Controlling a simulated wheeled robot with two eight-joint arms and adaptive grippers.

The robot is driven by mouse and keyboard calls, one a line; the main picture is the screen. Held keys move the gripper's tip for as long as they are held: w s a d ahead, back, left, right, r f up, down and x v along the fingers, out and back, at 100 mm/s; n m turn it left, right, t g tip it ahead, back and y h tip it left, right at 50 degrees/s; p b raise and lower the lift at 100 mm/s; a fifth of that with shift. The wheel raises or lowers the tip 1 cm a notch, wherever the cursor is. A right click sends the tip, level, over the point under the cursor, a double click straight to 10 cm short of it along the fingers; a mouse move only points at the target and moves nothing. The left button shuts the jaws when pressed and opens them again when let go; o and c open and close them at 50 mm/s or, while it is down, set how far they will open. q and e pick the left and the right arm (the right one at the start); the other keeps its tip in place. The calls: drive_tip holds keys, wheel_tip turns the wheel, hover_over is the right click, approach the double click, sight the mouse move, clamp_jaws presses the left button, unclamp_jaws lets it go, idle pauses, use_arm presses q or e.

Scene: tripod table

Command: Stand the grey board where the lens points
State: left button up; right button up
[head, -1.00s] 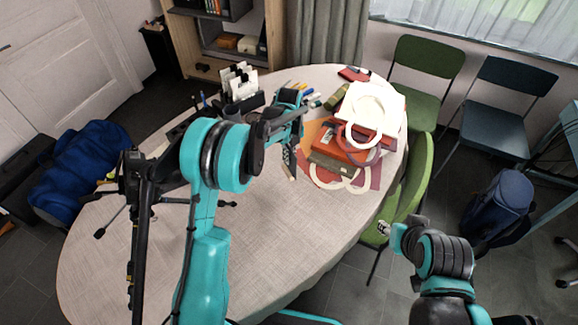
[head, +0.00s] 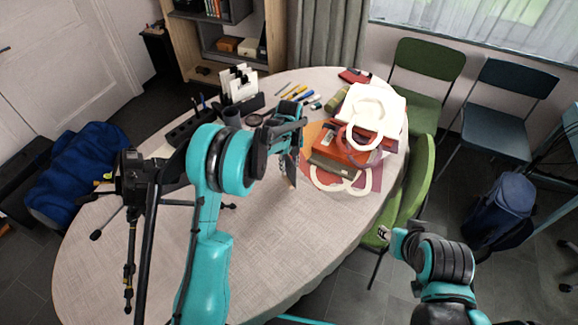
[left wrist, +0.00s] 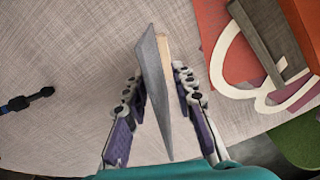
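The grey board (left wrist: 152,85) stands between the fingers of my left gripper (left wrist: 161,85) in the left wrist view, with a pale wooden strip (left wrist: 163,48) along one side. Both fingertips appear to press against it, and it looks tilted there. In the head view the board (head: 291,170) hangs below my left gripper (head: 290,140), close over the table or touching it; I cannot tell which. A dark camera (head: 132,170) stands on a tripod on the left of the table, partly behind my left arm. Where its lens points is unclear. My right gripper (head: 385,231) is off the table's right edge, its fingers too small to read.
A card holder (head: 240,88), pens and a desk organiser (head: 190,127) stand at the back. The table's (head: 265,245) front middle is clear. A green chair (head: 412,190) touches the right side.

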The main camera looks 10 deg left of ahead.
use_arm(q)
drive_tip(key=shift+r, duration=0.15)
wheel_tip(320, 180, up, 12)
drive_tip(key=p, duration=0.3)
drive_tip(key=shift+p, duration=0.3)
drive_tip(key=s+a+r+n+t, duration=0.3)
drive_tip(key=s+r+n, duration=0.9)
drive_tip(key=s+n, duration=0.2)
drive_tip(key=s+a+f+n+t, duration=0.1)
drive_tip(key=s+n+t, duration=0.1)
drive_tip(key=s+n, duration=0.5)
drive_tip(key=s+f+n+t, duration=0.1)
drive_tip(key=s+n+t, duration=0.1)
drive_tip(key=s+n, duration=0.5)
drive_tip(key=shift+s+a+f+n, duration=0.25)
drive_tip(key=shift+s+a+n, duration=0.1)
drive_tip(key=shift+s, duration=0.35)
drive_tip(key=shift+f, duration=0.1)
